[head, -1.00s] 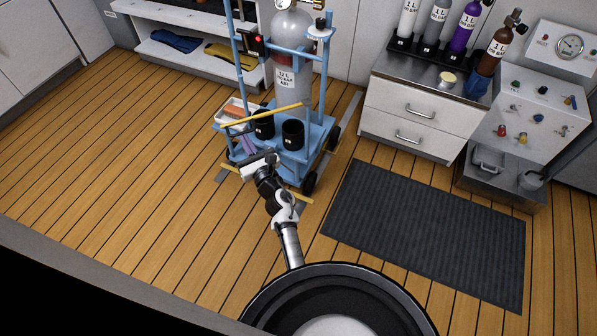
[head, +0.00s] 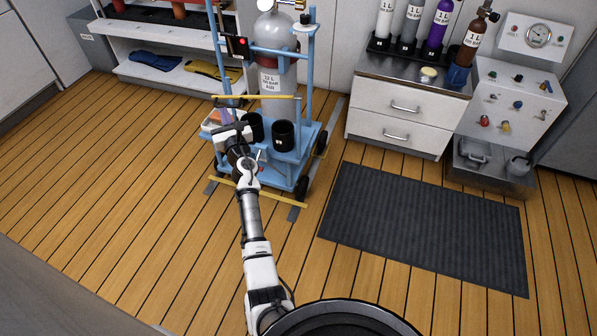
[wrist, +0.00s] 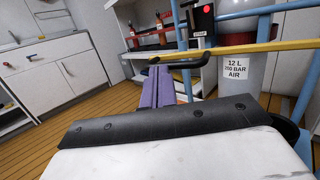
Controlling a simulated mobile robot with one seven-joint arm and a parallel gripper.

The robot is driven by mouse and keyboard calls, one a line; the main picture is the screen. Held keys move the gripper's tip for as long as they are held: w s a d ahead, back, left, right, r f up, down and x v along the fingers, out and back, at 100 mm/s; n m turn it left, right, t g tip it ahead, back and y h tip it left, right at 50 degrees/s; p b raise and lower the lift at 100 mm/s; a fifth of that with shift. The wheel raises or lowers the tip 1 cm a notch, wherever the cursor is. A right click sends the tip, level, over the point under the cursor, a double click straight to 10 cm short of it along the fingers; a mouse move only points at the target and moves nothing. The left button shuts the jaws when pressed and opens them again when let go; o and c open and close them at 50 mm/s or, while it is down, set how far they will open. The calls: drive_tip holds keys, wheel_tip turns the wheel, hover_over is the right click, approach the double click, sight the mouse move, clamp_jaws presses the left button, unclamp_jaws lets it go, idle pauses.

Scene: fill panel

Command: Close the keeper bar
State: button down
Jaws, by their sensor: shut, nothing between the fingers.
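The keeper bar (head: 262,97) is a yellow bar across the front of the blue cart (head: 290,178), before the grey gas cylinder (head: 275,40). It also crosses the upper right of the wrist view (wrist: 262,47), with a black handle (wrist: 182,62) near its left end. My gripper (head: 228,116) is at the cart's left front, just below the bar. In the wrist view its purple fingers (wrist: 166,70) are together and empty, tips right by the handle. I cannot tell whether they touch it, or whether the bar is latched.
A box with a red light (head: 240,42) is on the cart's left post. A drawer cabinet (head: 405,120) stands to the right. A dark mat (head: 425,225) covers the floor; the floor left is clear.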

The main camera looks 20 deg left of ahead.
sight(227, 96)
drive_tip(key=w+a+m+t+h+b, duration=0.1)
drive_tip(key=w+b, duration=0.1)
drive_tip(key=b, duration=0.1)
drive_tip(key=w+a+m+t+h+b, duration=0.1)
drive_tip(key=w+h+b, duration=0.1)
drive_tip(key=b, duration=0.1)
drive_tip(key=w+a+m+t+h+b, duration=0.1)
drive_tip(key=w+h+b, duration=0.1)
drive_tip(key=w+b, duration=0.1)
drive_tip(key=shift+a+f+m+t+b, duration=0.2)
drive_tip(key=shift+a+m+t+b, duration=0.2)
drive_tip(key=shift+b, duration=0.2)
drive_tip(key=shift+w+d+r+h, duration=0.1)
drive_tip(key=shift+w+r+h, duration=0.05)
drive_tip(key=shift+r+h, duration=0.3)
